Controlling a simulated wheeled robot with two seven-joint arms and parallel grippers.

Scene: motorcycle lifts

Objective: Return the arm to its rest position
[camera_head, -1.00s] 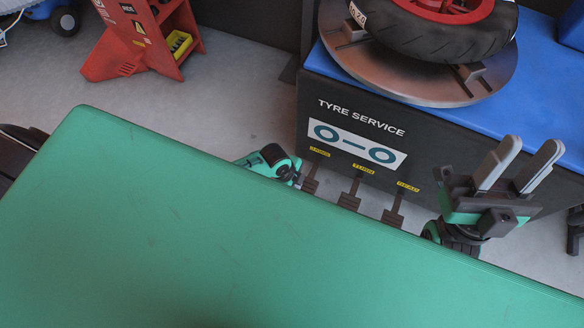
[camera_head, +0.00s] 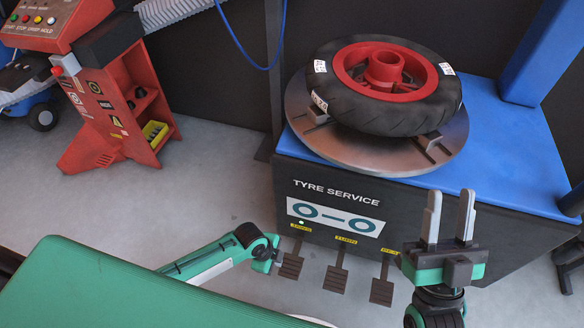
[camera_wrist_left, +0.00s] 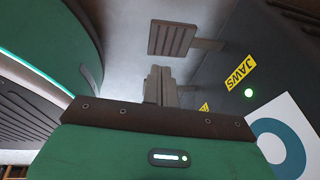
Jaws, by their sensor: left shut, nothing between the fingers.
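My left gripper (camera_head: 275,258) is low in front of the tyre changer, close to the leftmost pedal (camera_head: 291,266). In the left wrist view its fingers (camera_wrist_left: 160,84) are together and empty, pointing towards the ribbed pedal (camera_wrist_left: 172,38), with no clear contact. The left forearm (camera_head: 205,262) reaches in from the lower left. My right gripper (camera_head: 450,197) stands upright at the lower right, its two grey fingers apart and nothing between them.
The black and blue tyre changer (camera_head: 335,240) carries a red-rimmed wheel (camera_head: 375,115) on its turntable (camera_head: 400,163). Two more pedals (camera_head: 335,279) (camera_head: 382,291) stick out below. A red control stand (camera_head: 100,100) is at the left. Grey floor (camera_head: 190,200) is clear between them.

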